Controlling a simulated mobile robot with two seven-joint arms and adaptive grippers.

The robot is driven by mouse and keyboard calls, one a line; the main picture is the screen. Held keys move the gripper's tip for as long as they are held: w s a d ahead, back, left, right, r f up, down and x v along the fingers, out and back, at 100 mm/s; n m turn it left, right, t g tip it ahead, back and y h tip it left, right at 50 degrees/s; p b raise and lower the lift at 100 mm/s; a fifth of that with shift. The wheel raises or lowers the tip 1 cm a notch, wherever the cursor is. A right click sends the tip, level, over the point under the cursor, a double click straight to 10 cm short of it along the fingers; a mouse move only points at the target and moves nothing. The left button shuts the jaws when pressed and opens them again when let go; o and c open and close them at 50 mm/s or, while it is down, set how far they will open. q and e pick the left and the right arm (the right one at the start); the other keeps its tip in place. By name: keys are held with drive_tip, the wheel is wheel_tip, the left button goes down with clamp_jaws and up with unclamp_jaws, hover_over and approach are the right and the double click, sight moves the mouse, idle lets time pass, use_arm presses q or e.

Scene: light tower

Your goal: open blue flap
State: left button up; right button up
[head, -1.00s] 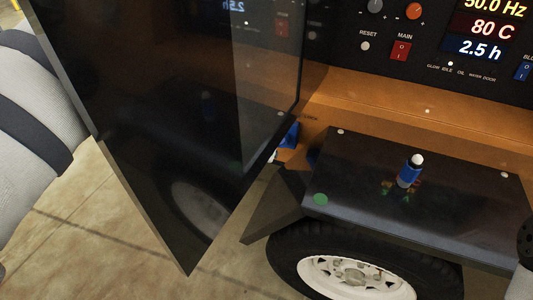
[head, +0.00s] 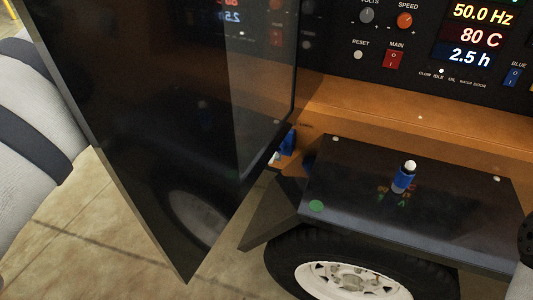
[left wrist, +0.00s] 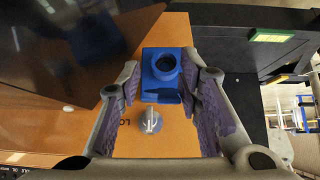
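A blue socket housing (left wrist: 149,65) with a round dark opening sits on the orange panel in the left wrist view. A darker blue piece (left wrist: 163,96) lies just below its ring; I cannot tell if this is the flap or how far it is open. My left gripper (left wrist: 163,72) is open, with one finger on each side of the blue housing and nothing gripped. In the head view only a bit of the blue part (head: 288,142) shows beside the black door's edge, and the left gripper is hidden behind the door. My right gripper is out of view.
The open black door (head: 180,110) stands in front of my left arm. A silver knob (left wrist: 150,121) is next to the blue housing. A black fender (head: 350,190) with a blue lever (head: 404,179) sits above the wheel (head: 355,280). The control panel (head: 420,70) is behind.

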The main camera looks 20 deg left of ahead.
use_arm(q)
drive_tip(key=shift+w+a+r, duration=0.35)
drive_tip(key=shift+w+r, duration=0.25)
drive_tip(key=shift+r, duration=0.05)
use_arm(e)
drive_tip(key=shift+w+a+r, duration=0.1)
use_arm(q)
drive_tip(key=shift+s+f, duration=0.15)
drive_tip(key=shift+w+d+r+p, duration=0.1)
drive_tip(key=shift+w+r+p, duration=0.15)
drive_tip(key=shift+r, duration=0.6)
drive_tip(key=shift+w+a+r+p, duration=0.1)
drive_tip(key=shift+w+r, duration=0.25)
drive_tip(key=shift+r, duration=0.5)
drive_tip(key=shift+w+d+r+p, duration=0.1)
drive_tip(key=shift+w+r+p, duration=0.15)
drive_tip(key=shift+r, duration=0.6)
wheel_tip(320, 180, up, 7)
drive_tip(key=w, duration=0.2)
drive_tip(key=shift+w+p, duration=0.3)
drive_tip(key=shift+w, duration=0.05)
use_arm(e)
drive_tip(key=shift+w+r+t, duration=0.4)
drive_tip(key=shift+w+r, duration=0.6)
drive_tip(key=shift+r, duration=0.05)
